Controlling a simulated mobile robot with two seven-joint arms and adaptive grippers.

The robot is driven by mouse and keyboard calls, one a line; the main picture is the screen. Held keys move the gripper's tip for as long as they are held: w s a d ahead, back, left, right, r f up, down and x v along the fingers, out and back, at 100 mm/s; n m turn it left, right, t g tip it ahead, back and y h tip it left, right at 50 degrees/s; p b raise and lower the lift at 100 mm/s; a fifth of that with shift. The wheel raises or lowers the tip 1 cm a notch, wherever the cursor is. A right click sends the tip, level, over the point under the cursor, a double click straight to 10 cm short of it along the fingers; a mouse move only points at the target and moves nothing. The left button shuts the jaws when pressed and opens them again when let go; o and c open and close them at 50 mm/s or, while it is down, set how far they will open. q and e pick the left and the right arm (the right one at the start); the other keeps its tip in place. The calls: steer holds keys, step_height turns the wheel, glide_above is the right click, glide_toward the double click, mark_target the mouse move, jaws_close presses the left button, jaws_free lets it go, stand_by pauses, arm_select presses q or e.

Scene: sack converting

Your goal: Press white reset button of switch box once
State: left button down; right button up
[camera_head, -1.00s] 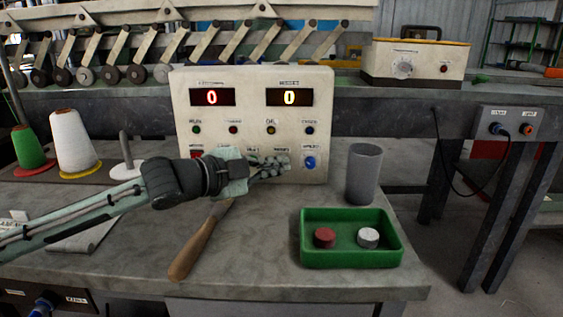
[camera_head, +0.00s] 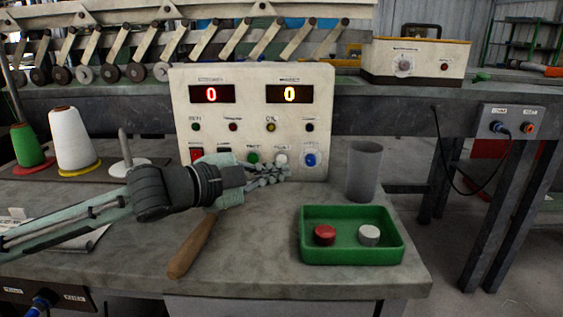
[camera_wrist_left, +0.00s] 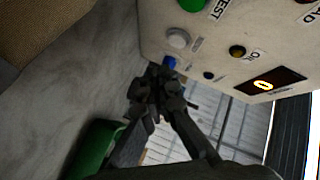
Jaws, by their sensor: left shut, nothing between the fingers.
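The switch box (camera_head: 232,113) is a cream panel standing on the table, with two displays reading 0. The white button (camera_head: 281,158) sits in its lower row, between a green button (camera_head: 253,159) and a blue knob (camera_head: 310,160). My left gripper (camera_head: 282,173) is shut and empty, its fingertips just below the white button in the head view. In the left wrist view the white button (camera_wrist_left: 178,38) looks grey and stands clear beyond the fingertips (camera_wrist_left: 156,78), which show near the blue knob (camera_wrist_left: 169,63). I see no contact with the button. My right gripper is not in view.
A grey cup (camera_head: 363,172) stands right of the box. A green tray (camera_head: 352,257) holds a red and a white round piece. A wooden-handled tool (camera_head: 192,247) lies below my left gripper. Thread cones (camera_head: 73,140) stand at left.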

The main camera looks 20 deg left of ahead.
arm_select(q)
steer(key=shift+s+d+b, duration=0.15)
steer(key=shift+s+d, duration=0.05)
steer(key=shift+s, duration=0.5)
steer(key=shift+s+d+b, duration=0.15)
steer(key=shift+s+d, duration=0.05)
steer(key=shift+s, duration=0.5)
